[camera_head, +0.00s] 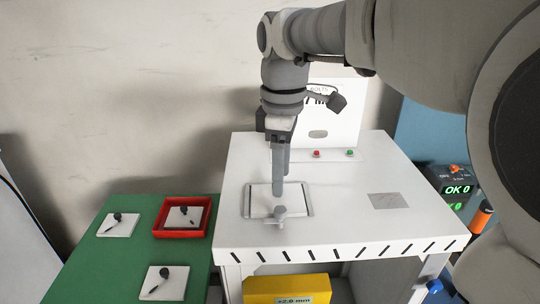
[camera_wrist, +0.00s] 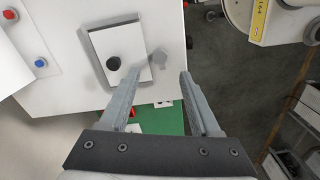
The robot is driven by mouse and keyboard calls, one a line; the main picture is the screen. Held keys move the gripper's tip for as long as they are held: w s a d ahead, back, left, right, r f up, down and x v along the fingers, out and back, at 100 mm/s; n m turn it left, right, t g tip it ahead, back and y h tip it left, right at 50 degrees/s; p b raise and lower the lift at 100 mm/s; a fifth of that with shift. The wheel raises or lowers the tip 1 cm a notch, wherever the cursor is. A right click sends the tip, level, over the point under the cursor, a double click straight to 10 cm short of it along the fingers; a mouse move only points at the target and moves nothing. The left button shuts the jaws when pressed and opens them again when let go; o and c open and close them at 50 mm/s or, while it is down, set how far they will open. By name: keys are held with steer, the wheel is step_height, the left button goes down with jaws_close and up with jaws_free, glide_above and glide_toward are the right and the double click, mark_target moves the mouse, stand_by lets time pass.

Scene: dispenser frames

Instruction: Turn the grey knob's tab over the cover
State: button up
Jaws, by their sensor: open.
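The cover (camera_head: 262,203) is a white rectangular panel in a grey frame on the white table. The grey knob (camera_head: 281,213) stands at the frame's near edge in the head view. In the wrist view, the grey knob (camera_wrist: 158,57) lies beside the cover's right edge; I cannot clearly tell its tab's direction. My gripper (camera_head: 278,193) points down over the cover near the knob. Its fingers (camera_wrist: 161,74) are open and apart, with the grey knob ahead between their tips.
Red (camera_head: 316,153) and green (camera_head: 349,153) buttons sit at the table's back, before a white sign panel. A grey plate (camera_head: 388,201) lies to the right. A green table (camera_head: 131,254) at left holds white plates and a red tray (camera_head: 160,226). A yellow box (camera_head: 262,286) is below.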

mark_target(280, 209)
step_height(280, 209, down, 8)
steer(key=shift+r, duration=0.2)
jaws_close()
stand_by(0.4)
